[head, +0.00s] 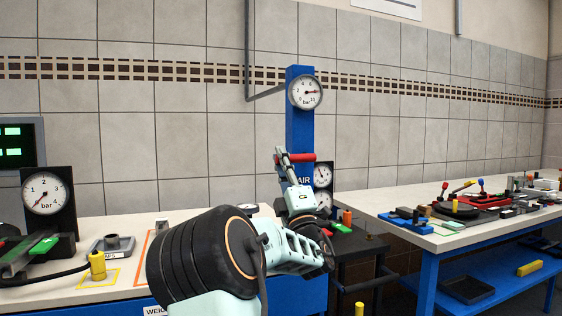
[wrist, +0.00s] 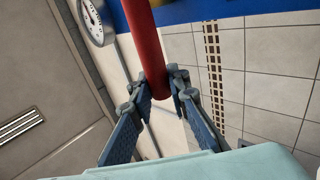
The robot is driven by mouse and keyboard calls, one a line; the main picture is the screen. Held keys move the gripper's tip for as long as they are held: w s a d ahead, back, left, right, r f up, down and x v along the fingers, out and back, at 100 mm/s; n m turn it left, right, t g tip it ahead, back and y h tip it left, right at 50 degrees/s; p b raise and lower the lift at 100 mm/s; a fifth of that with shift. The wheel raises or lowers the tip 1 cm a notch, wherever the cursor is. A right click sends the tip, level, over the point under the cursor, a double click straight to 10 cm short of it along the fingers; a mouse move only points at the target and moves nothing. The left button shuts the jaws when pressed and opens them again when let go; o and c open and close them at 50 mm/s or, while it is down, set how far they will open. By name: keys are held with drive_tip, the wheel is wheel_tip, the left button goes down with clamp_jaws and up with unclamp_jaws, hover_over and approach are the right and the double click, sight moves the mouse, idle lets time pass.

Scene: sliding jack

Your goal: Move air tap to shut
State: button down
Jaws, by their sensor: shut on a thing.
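The air tap's red handle (head: 305,157) is on the blue column (head: 300,115) marked AIR, and lies about level in the head view. My gripper (head: 286,160) is at the handle's left part, in front of the column. In the wrist view the red handle (wrist: 147,45) runs down from the top edge and passes between the fingers of my gripper (wrist: 166,88). The jaws are shut on the handle. The tap's pivot is hidden or too small to make out.
A round gauge (head: 306,92) tops the column, its needle pointing right. A bench on the left carries another gauge (head: 46,195) and a yellow knob (head: 97,264). A table (head: 392,199) with several tools stands on the right.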

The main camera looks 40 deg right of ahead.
drive_tip(key=c, duration=2.1)
unclamp_jaws()
drive_tip(key=shift+f, duration=0.1)
drive_tip(key=v, duration=1.2)
